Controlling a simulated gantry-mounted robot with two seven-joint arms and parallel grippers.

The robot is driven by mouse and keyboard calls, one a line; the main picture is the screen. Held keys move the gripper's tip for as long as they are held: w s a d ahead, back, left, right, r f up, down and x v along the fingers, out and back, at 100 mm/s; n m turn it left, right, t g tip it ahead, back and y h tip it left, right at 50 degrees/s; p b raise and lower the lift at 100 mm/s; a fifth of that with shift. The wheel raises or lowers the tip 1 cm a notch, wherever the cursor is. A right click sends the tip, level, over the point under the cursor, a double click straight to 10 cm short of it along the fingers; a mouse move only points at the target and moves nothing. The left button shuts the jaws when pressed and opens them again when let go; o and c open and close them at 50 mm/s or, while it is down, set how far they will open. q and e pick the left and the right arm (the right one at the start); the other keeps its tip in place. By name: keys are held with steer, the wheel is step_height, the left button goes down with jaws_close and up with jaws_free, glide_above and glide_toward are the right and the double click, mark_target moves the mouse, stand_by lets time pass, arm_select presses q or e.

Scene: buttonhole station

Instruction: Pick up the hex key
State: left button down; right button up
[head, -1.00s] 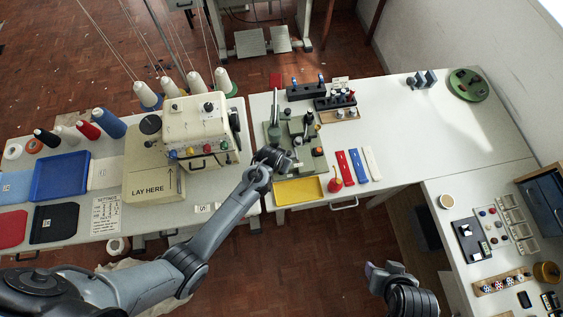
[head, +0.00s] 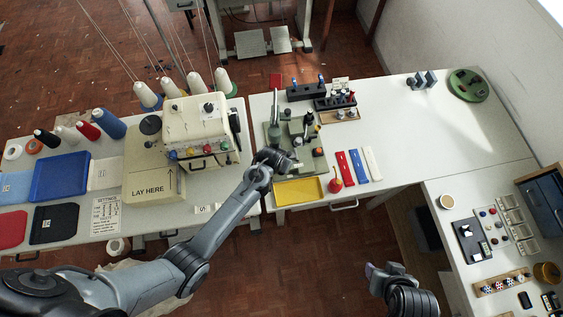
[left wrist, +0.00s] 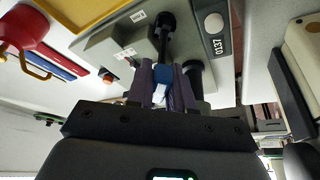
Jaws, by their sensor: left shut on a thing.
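My left gripper (head: 293,165) is at the green-grey fixture (head: 273,134) on the middle table, just behind the yellow tray (head: 298,191). In the left wrist view the left gripper (left wrist: 162,80) is shut on a small piece with a blue part (left wrist: 162,74), which I take to be the hex key. A white strip shows between the fingers below it. A dark upright part of the fixture lies just beyond the fingertips. The hex key is too small to make out in the head view. My right gripper (head: 384,270) is over the floor, away from the tables; its opening is unclear.
A red oil can (head: 335,184) stands right of the tray, beside red, blue and white strips (head: 358,166). Black tool racks (head: 322,97) stand behind the fixture. The cream sewing machine (head: 195,128) is close on the left. The table's right half is mostly clear.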

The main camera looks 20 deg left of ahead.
arm_select(q)
steer(key=shift+r, duration=0.15)
steer(key=shift+r, duration=0.6)
step_height(320, 180, up, 2)
steer(key=shift+r, duration=0.15)
steer(key=s+d+r+p, duration=0.2)
steer(key=d+r+p, duration=0.3)
steer(key=d+r, duration=0.6)
steer(key=shift+s+d+r, duration=0.15)
steer(key=shift+s+r, duration=0.15)
steer(key=shift+r, duration=0.3)
